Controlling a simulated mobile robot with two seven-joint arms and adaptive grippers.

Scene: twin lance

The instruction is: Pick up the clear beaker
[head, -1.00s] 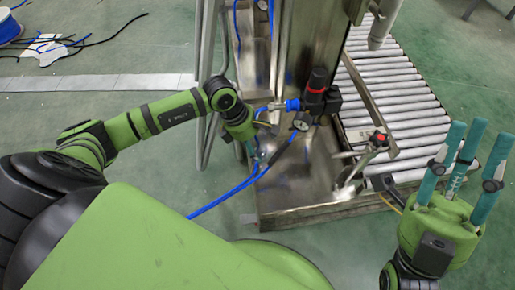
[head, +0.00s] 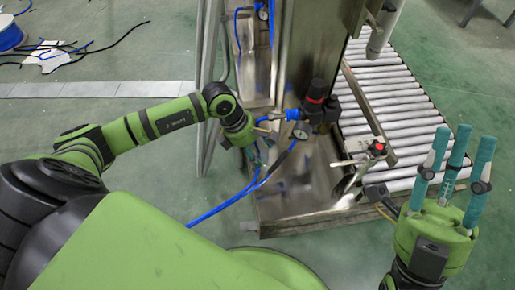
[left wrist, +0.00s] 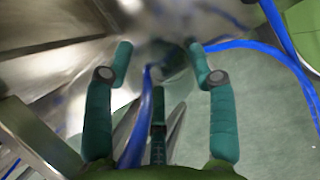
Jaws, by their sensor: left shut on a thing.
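The clear beaker (left wrist: 172,58) shows only faintly in the left wrist view, as a glassy shape between the fingertips in front of shiny metal. Its outline is hard to make out, and I cannot pick it out in the head view. My left gripper (head: 257,154) points down beside the metal stand, mostly hidden behind its own wrist. In the left wrist view its teal fingers (left wrist: 160,54) stand on both sides of the clear shape, shut on it. My right gripper (head: 460,152) is at the far right with its fingers pointing up, apart and empty.
The metal stand (head: 290,200) has a column, a gauge (head: 301,131) and a black regulator (head: 318,103) close to my left gripper. Blue hoses (head: 225,203) run beside it. A roller conveyor (head: 400,110) lies behind on the right.

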